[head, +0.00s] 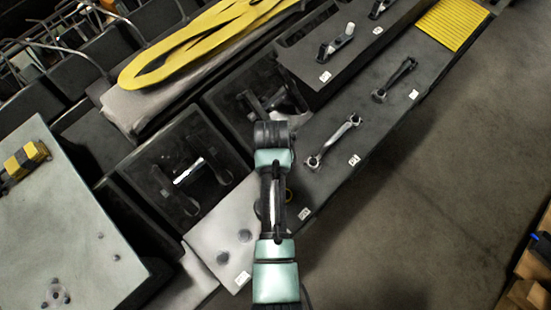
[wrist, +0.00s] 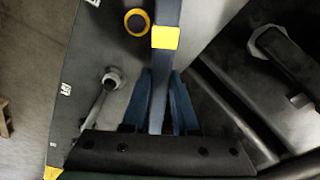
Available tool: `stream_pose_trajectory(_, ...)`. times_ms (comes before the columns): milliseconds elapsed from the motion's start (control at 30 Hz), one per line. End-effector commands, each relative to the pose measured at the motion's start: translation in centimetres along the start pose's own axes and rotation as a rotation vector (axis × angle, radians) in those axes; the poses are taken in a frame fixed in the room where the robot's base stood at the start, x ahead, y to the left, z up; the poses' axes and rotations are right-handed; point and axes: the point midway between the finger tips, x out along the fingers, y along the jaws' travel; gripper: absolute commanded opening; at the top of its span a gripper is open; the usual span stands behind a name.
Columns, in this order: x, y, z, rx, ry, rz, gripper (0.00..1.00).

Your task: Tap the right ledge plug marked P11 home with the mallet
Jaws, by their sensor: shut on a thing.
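My gripper (wrist: 161,85) is shut on the mallet (wrist: 166,14), whose blue handle with a yellow band runs out of the top of the wrist view. The mallet's head is out of that view. A dark round plug with a yellow ring (wrist: 137,22) sits on the ledge, left of the handle and apart from it. In the head view a sliver of yellow ring (head: 289,193) shows just right of my arm, near a small white label (head: 305,213). I cannot read P11 on any label. My arm hides my gripper and most of the plug in the head view.
Open dark bays (head: 178,168) with metal parts lie left of my arm. A pale bench (head: 60,230) stands far left.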

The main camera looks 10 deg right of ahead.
Motion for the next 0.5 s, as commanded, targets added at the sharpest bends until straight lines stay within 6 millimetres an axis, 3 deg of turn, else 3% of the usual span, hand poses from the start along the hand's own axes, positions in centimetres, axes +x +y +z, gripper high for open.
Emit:
stream_pose_trajectory(267, 6.0, 0.0, 0.6, 0.001, -0.001, 0.000, 0.00)
stream_pose_trajectory(500, 5.4, 0.0, 0.6, 0.000, -0.003, 0.000, 0.00)
